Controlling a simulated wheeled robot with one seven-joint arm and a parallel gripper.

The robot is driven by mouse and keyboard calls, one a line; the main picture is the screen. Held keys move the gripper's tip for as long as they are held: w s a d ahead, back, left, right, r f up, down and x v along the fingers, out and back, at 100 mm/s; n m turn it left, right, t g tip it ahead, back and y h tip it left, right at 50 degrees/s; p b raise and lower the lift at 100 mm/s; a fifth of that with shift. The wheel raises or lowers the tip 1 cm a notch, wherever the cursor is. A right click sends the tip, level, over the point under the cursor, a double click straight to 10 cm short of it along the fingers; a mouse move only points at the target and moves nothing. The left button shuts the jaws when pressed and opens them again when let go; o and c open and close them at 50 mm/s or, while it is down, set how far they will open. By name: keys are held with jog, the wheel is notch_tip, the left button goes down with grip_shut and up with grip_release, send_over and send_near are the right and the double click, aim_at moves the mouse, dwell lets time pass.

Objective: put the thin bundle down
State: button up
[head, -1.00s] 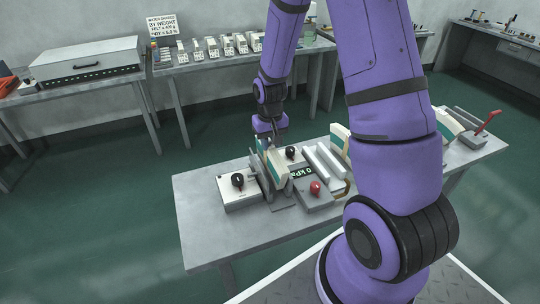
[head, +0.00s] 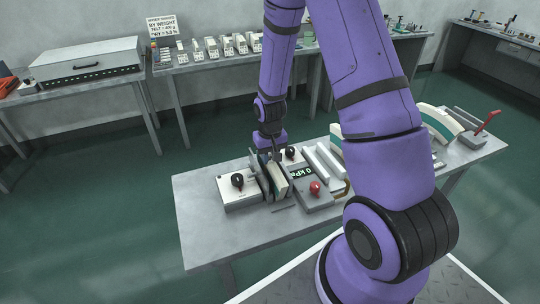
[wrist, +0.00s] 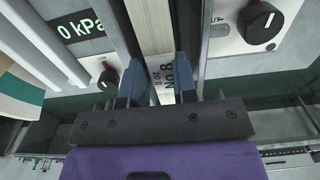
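The thin bundle is a cream and teal slab (head: 279,182), standing on edge between grey upright plates on the near table. In the wrist view its cream edge (wrist: 153,25) runs between my two blue fingers, and a label reading "No 8" and "8 oz" shows there. My gripper (head: 272,156) is right above it, pointing down. In the wrist view my gripper (wrist: 160,82) has one finger on each side of the bundle and looks shut on it. The bundle's lower part is hidden by the plates.
A grey box with a "0 kPa" display (head: 303,172) and a red knob (head: 315,188) stands right of the bundle. A white box with a black knob (head: 238,181) stands left. Another cream and teal piece (head: 440,120) lies farther right. The table's front left is bare (head: 205,225).

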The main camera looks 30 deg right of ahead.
jog(key=o, duration=0.4)
jog(key=shift+c, duration=0.2)
jog(key=shift+d, duration=0.1)
jog(key=shift+w+r, duration=0.1)
jog(key=shift+r, duration=0.15)
jog(key=s+a+r+t, duration=0.1)
jog(key=s+r, duration=0.1)
jog(key=r, duration=0.9)
jog(key=s+a+r, duration=0.1)
jog(key=r, duration=0.9)
jog(key=s+a+r+n+t, duration=0.1)
jog(key=s+a+r+t, duration=0.1)
jog(key=s+r, duration=0.6)
jog(key=s+a+r+n+t, duration=0.1)
jog(key=s+a+r+t, duration=0.1)
jog(key=s+r, duration=0.7)
jog(key=s, duration=0.4)
jog(key=shift+a, duration=0.4)
